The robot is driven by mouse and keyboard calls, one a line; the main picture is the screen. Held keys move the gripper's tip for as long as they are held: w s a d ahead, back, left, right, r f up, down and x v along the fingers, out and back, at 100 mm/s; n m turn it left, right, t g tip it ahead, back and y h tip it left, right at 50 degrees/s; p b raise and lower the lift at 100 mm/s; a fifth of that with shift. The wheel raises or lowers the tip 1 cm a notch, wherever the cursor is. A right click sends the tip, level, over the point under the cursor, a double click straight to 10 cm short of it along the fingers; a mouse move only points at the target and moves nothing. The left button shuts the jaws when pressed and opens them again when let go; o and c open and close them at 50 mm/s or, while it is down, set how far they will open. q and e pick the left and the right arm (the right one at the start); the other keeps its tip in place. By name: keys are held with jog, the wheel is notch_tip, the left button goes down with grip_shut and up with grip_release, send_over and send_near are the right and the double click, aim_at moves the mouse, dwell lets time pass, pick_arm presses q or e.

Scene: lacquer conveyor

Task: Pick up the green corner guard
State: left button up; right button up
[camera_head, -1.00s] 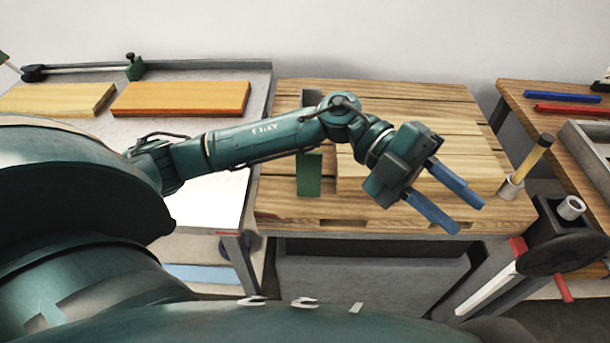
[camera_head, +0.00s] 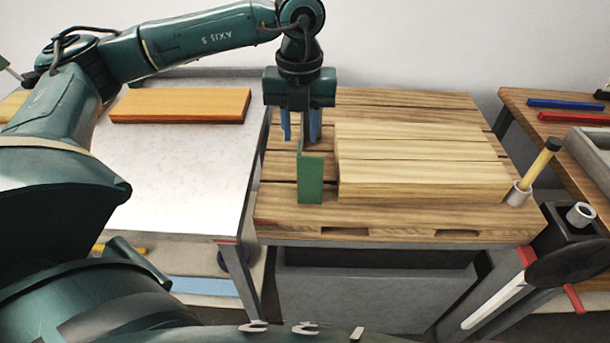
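The green corner guard (camera_head: 310,182) stands upright on the pallet, beside the left end of a stack of light boards (camera_head: 420,165). Its green front face shows, and a narrow part runs up behind it toward my gripper. My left gripper (camera_head: 301,128) points down over the back of the guard. Its two blue fingers are apart, with a grey upright part showing between them. Whether either finger touches the guard, I cannot tell. My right gripper is not in view.
The wooden pallet (camera_head: 278,205) has bare slats left of the guard. An orange board (camera_head: 181,104) lies on the grey table (camera_head: 180,180) at left. A yellow-handled tool (camera_head: 538,165) stands at the pallet's right edge. Blue (camera_head: 565,104) and red (camera_head: 570,117) bars lie on the right bench.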

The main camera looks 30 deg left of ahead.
aim_at(299, 148)
pick_arm(q)
jog(key=f, duration=0.7)
jog(key=shift+s+f+p, duration=0.15)
jog(key=shift+s+p, duration=0.1)
jog(key=shift+p, duration=0.15)
jog(key=shift+c, duration=0.3)
grip_shut()
